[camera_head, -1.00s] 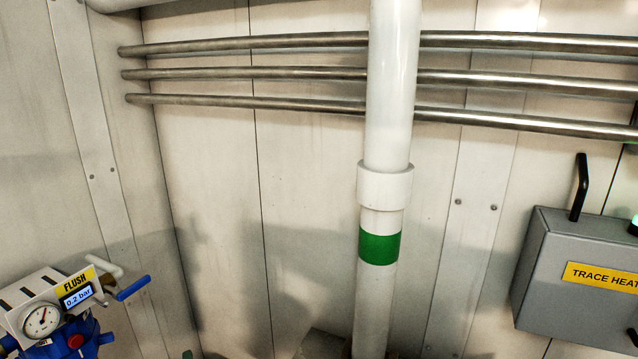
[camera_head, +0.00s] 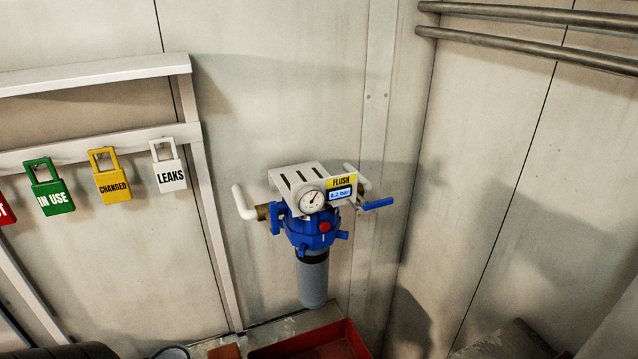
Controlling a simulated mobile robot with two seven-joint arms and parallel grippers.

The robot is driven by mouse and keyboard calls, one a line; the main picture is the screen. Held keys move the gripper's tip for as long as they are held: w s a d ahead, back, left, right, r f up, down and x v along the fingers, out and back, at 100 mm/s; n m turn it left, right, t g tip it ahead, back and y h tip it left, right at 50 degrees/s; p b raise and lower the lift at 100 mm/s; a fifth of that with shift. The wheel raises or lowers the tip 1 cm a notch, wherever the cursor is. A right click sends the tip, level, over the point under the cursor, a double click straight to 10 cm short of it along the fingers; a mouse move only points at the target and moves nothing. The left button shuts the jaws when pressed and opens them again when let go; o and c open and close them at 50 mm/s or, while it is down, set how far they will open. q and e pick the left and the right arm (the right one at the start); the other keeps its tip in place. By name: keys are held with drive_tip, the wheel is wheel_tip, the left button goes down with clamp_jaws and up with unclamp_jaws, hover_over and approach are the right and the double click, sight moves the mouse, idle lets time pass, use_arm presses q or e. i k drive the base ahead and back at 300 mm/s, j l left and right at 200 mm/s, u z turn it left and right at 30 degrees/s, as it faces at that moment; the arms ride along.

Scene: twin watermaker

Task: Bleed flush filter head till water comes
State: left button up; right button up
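The flush filter head (camera_head: 312,235) is blue, with a red button (camera_head: 325,226) on its front and a grey filter bowl (camera_head: 313,280) hanging below. A round gauge (camera_head: 312,199) sits on a white slotted bracket (camera_head: 300,177) above it. A yellow FLUSH label (camera_head: 341,183) is over a small display (camera_head: 341,194) that seems to read 0.2 bar. A blue lever handle (camera_head: 378,203) sticks out to the right. No water is visible at the head. Neither of my grippers is in view.
A red tray (camera_head: 350,340) stands on the floor under the filter. Padlock-shaped tags hang on a rail at left: green IN USE (camera_head: 50,190), yellow CHANGED (camera_head: 112,180), white LEAKS (camera_head: 169,172). Metal pipes (camera_head: 540,45) run along the upper right wall.

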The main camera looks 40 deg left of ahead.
sight(324, 226)
drive_tip(key=u, duration=1.3)
